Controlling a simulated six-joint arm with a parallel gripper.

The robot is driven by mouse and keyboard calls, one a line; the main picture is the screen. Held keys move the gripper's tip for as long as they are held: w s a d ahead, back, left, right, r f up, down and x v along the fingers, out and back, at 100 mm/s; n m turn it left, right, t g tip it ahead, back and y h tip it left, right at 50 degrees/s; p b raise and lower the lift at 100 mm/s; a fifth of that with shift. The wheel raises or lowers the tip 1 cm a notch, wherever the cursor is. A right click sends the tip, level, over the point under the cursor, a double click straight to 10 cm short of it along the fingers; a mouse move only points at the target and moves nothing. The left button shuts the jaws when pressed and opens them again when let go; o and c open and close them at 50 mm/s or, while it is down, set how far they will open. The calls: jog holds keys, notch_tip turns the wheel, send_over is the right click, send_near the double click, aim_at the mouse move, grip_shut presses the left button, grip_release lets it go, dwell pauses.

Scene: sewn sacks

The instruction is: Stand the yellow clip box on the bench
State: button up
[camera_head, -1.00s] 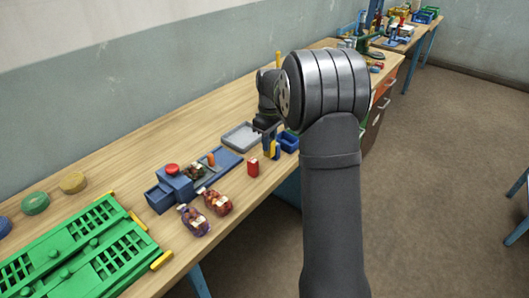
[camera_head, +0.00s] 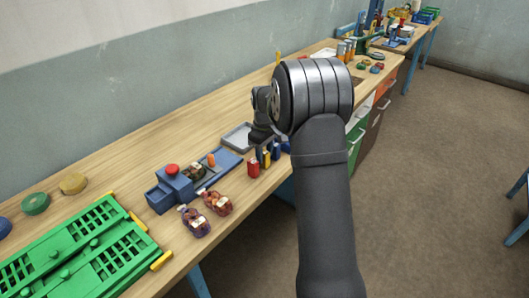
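The yellow clip box (camera_head: 266,158) is a small upright block, close to the right of a red box (camera_head: 253,167) near the bench's front edge. My gripper (camera_head: 267,155) points down, with its dark fingers on either side of the yellow box. It appears shut on the box, though the contact is too small to see clearly. I cannot tell whether the box's base touches the bench (camera_head: 150,150).
A grey tray (camera_head: 237,137) lies behind the gripper. A blue fixture with a red button (camera_head: 172,170) and two filled sacks (camera_head: 217,202) (camera_head: 195,222) stand to the left. A green frame (camera_head: 85,250) covers the near left bench.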

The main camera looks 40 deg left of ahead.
aim_at(265, 152)
jog(key=shift+o, duration=0.3)
jog(key=shift+r, duration=0.1)
notch_tip(265, 152, up, 12)
dwell(0.3)
notch_tip(265, 152, down, 12)
jog(key=shift+f, duration=0.25)
notch_tip(265, 152, up, 3)
jog(key=shift+f, duration=0.15)
jog(key=shift+r, duration=0.65)
